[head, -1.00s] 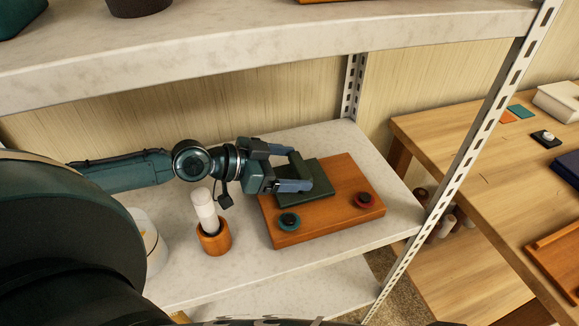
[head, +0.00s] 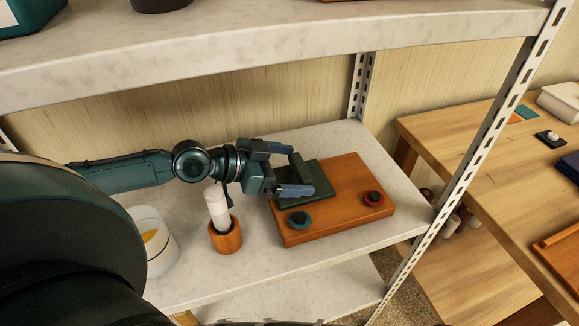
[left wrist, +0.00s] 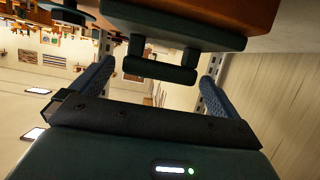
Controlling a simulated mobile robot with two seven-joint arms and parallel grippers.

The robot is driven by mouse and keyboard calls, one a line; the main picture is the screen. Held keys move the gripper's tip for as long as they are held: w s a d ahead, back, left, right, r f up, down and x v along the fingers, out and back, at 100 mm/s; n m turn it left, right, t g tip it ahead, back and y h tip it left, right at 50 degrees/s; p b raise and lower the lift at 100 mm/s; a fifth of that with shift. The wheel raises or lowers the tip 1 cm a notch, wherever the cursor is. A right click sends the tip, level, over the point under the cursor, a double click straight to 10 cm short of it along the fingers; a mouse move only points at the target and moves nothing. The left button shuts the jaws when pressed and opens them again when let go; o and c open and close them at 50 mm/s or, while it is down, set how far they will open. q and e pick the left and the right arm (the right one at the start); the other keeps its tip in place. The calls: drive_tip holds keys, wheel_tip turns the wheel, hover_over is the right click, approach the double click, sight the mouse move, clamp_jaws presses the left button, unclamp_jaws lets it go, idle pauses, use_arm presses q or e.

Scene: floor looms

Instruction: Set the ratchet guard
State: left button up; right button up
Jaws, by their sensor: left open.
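A dark green block (head: 318,176), which I take to be the guard, lies on the wooden board (head: 345,215) on the shelf. In the left wrist view the block (left wrist: 175,30) shows with a dark bar handle (left wrist: 160,70) on its near side. My left gripper (head: 304,175) is open beside the block's left part. In the left wrist view my left gripper's fingers (left wrist: 155,78) stand apart on either side of the handle, not closed on it. My right gripper is not in view.
A wooden cup (head: 227,238) with a white cylinder (head: 217,205) leaning in it and a white bowl (head: 156,262) stand left of the board. A slotted metal post (head: 470,165) edges the shelf at right. The upper shelf (head: 250,50) hangs above my arm.

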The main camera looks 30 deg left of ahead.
use_arm(q)
wheel_tip(320, 180, up, 10)
drive_tip(key=p, duration=0.1)
idle(0.4)
idle(0.4)
